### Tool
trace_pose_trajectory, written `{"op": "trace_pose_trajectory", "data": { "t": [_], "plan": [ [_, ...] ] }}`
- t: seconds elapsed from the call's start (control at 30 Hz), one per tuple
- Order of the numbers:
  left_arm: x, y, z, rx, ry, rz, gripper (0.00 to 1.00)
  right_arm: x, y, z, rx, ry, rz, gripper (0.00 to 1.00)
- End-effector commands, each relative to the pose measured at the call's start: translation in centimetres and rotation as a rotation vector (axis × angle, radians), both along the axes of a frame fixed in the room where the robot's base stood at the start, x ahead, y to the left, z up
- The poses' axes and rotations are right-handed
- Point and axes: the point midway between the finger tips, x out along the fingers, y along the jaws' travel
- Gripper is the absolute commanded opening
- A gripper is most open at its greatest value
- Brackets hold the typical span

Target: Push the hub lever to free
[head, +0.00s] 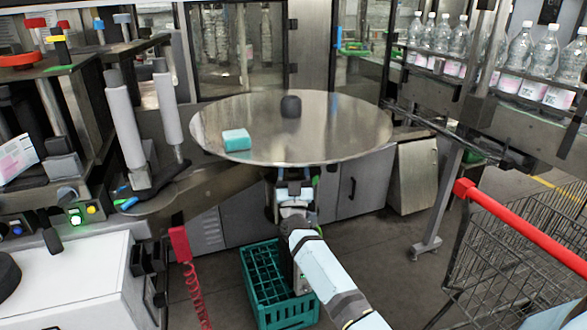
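A large round metal disc (340,135) lies level in the middle of the head view. A short dark hub (291,106) stands on it, behind its middle. I cannot make out a separate lever on the hub; any lever is too small or hidden. My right gripper (292,180) is at the disc's near edge, low and partly under the rim. The arm reaches it from the lower right. Its fingertips are partly hidden, so I cannot tell whether it is open, shut or touching anything. My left gripper is out of view.
A turquoise block (236,140) lies on the disc's left part. A green crate (262,285) stands on the floor below my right arm. A red-handled cart (520,235) is at right, below a conveyor with several bottles (520,50). White rollers (124,120) stand at left.

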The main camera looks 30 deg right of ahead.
Motion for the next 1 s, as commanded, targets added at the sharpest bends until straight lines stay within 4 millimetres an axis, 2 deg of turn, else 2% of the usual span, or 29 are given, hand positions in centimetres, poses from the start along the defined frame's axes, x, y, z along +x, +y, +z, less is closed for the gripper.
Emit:
{"op": "trace_pose_trajectory", "data": {
  "t": [0.2,0.4,0.47,1.0],
  "plan": [
    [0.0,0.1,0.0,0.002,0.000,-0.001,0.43,0.0,0.0,0.0,0.000,0.000,0.000,0.57],
    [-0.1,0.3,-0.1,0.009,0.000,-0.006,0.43,0.0,0.0,0.0,0.000,0.000,0.000,0.12],
    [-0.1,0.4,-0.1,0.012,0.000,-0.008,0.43,0.0,0.0,0.0,0.000,0.000,0.000,0.00],
    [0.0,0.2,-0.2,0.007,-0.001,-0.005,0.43,1.6,2.2,0.0,-0.001,0.002,-0.129,0.00]
  ]
}}
